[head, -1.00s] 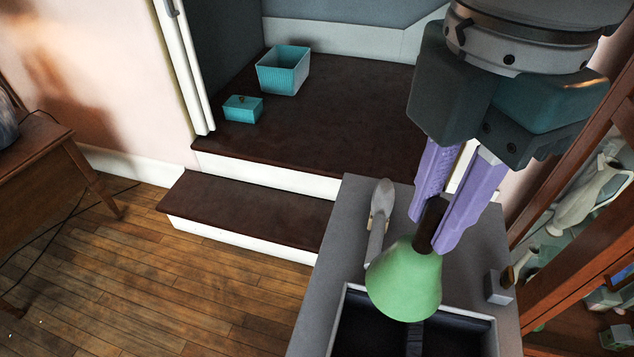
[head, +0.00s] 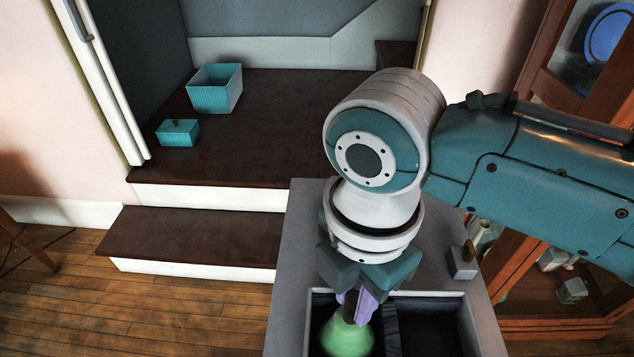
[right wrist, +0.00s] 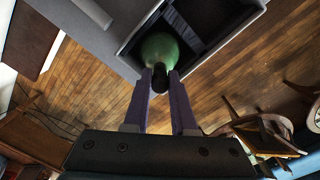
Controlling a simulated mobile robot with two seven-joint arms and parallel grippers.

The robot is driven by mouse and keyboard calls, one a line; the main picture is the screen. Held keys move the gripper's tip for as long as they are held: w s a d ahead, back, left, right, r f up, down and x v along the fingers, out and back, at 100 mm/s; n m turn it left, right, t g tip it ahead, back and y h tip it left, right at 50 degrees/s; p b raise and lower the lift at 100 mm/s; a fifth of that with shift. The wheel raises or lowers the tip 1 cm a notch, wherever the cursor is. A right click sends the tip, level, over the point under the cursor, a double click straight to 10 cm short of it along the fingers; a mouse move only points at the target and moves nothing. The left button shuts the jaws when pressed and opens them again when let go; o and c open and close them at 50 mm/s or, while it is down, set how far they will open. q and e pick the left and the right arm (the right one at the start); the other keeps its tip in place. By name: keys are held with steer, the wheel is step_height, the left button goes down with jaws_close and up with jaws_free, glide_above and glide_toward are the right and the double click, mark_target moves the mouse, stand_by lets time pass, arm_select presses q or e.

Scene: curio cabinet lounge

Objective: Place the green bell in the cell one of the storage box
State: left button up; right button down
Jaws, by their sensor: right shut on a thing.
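The green bell (head: 346,336) has a dark handle and hangs upright. My right gripper (head: 355,300), with purple fingers, is shut on that handle. The right wrist view also shows the bell (right wrist: 160,47) beyond the fingertips (right wrist: 160,78). The storage box (head: 470,325) is dark inside, with a divider between a left and a right cell in the head view. The bell is at the left cell, left of the divider; I cannot tell how deep it sits or whether it touches the floor. My wrist hides part of the box. My left gripper is not in view.
The box stands on a grey stand (head: 290,270). A small grey block with a brown top (head: 463,262) is right of my wrist. A wooden cabinet (head: 540,285) is at right.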

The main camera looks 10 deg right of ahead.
mark_target(350, 320)
step_height(350, 320, down, 2)
steer(key=shift+f, duration=0.25)
steer(key=shift+f, duration=0.15)
steer(key=c, duration=0.7)
jaws_free()
steer(key=shift+c, duration=0.2)
